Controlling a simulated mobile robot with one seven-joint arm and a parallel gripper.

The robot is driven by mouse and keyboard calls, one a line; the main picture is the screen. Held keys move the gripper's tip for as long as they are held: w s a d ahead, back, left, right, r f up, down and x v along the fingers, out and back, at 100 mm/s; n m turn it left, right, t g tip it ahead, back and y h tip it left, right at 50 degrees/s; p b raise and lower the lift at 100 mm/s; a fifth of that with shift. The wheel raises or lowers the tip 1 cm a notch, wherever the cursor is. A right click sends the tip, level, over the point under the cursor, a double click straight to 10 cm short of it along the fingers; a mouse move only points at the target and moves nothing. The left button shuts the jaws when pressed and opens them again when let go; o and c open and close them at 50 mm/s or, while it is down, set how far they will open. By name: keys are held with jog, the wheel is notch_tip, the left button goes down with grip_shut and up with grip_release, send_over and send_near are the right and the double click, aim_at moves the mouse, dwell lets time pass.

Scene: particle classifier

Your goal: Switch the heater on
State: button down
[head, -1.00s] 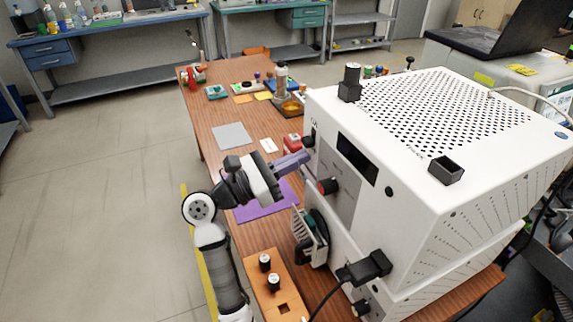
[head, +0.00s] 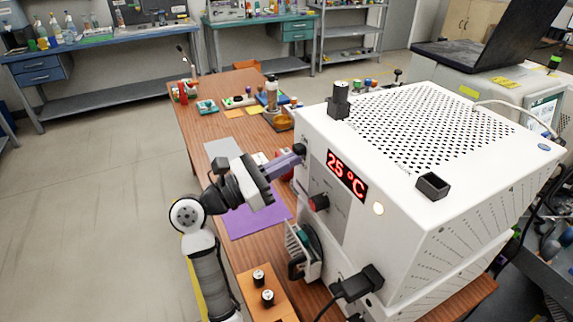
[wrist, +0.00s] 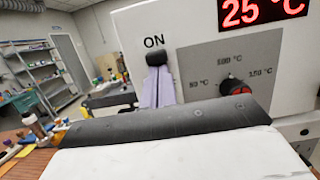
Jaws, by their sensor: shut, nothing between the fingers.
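The heater is a large white box (head: 400,215) on the table, with a perforated top. Its display (head: 347,175) is lit and reads 25 °C in red; it also shows in the wrist view (wrist: 262,10). A round light (head: 378,209) beside the display glows. My gripper (head: 299,151) is shut at the front panel, with its fingertips at the black switch (wrist: 156,57) under the word ON. I cannot tell whether they touch it. A red-tipped dial (head: 318,203) sits below the display; in the wrist view it (wrist: 234,87) has temperature marks around it.
A purple mat (head: 262,217) lies on the wooden table (head: 185,130) below my arm. An orange block with black-and-white pegs (head: 255,297) and a black plug (head: 360,282) are near the front. Open floor lies to the left.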

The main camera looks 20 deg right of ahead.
notch_tip(320, 180, down, 5)
jog(key=b, duration=0.7)
send_near(303, 173)
jog(key=v, duration=0.2)
jog(key=r+v, duration=0.1)
jog(key=shift+s+a+f, duration=0.1)
jog(key=shift+a+f, duration=0.1)
jog(key=shift+a, duration=0.3)
